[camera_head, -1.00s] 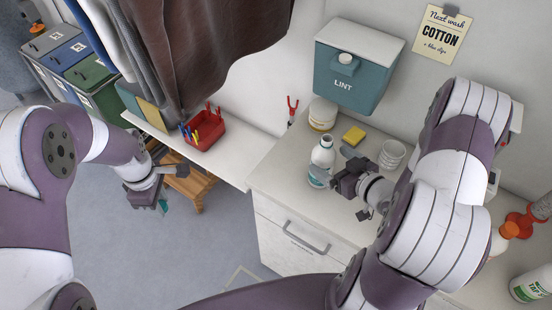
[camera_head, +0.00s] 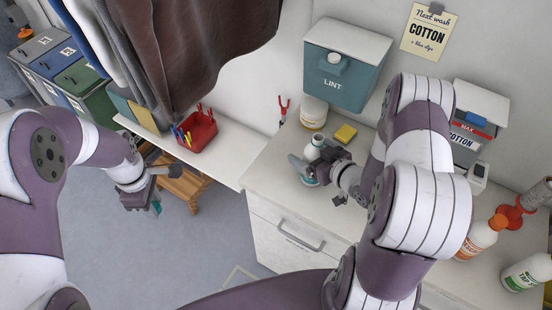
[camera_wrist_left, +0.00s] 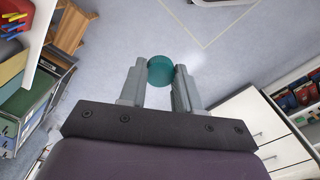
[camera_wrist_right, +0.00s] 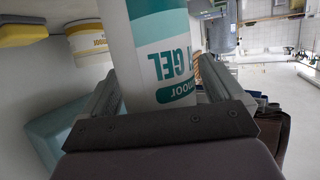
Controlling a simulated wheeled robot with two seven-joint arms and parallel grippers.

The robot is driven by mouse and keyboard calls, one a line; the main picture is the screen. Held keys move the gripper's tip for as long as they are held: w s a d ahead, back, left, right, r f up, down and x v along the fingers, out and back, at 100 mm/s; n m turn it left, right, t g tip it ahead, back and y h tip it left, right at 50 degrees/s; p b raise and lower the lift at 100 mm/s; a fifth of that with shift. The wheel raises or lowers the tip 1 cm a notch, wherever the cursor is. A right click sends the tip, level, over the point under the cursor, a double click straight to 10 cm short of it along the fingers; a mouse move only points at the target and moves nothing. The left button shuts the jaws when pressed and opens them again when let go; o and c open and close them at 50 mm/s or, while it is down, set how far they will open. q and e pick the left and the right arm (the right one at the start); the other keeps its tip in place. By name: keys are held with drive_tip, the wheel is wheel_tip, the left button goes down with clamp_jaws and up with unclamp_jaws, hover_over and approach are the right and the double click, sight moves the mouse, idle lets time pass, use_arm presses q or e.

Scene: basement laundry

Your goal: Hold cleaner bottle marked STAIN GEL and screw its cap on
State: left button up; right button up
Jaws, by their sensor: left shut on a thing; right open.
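The STAIN GEL bottle (camera_head: 315,146) is white, with an open neck and a teal label, and stands upright on the counter. Its label, partly reading GEL, shows large in the right wrist view (camera_wrist_right: 165,50). My right gripper (camera_head: 312,172) is open, with one finger on each side of the bottle's body; I cannot tell whether they touch it. My left gripper (camera_head: 152,202) is shut on a round teal cap (camera_wrist_left: 161,70), holding it above the floor, left of the counter. In the head view the cap (camera_head: 155,209) is small and partly hidden.
The counter (camera_head: 270,185) also carries a yellow sponge (camera_head: 346,133), a white tub (camera_head: 313,112) and, at right, an orange-labelled bottle (camera_head: 480,238). A teal lint bin (camera_head: 345,75) hangs behind. A red peg basket (camera_head: 197,131) sits on the shelf.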

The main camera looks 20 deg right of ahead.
sight(318, 141)
drive_tip(key=c, duration=1.3)
drive_tip(key=shift+r, duration=0.55)
use_arm(q)
drive_tip(key=shift+f, duration=0.15)
use_arm(e)
drive_tip(key=r, duration=0.1)
drive_tip(key=d+r, duration=0.1)
drive_tip(key=r, duration=0.2)
drive_tip(key=shift+s+d, duration=0.15)
drive_tip(key=shift+s, duration=0.15)
drive_tip(key=s+d+r, duration=0.4)
drive_tip(key=d, duration=0.1)
drive_tip(key=s+d+r, duration=0.2)
drive_tip(key=d, duration=0.1)
drive_tip(key=shift+d, duration=0.15)
drive_tip(key=o, duration=0.8)
drive_tip(key=shift+c, duration=0.2)
drive_tip(key=c, duration=1)
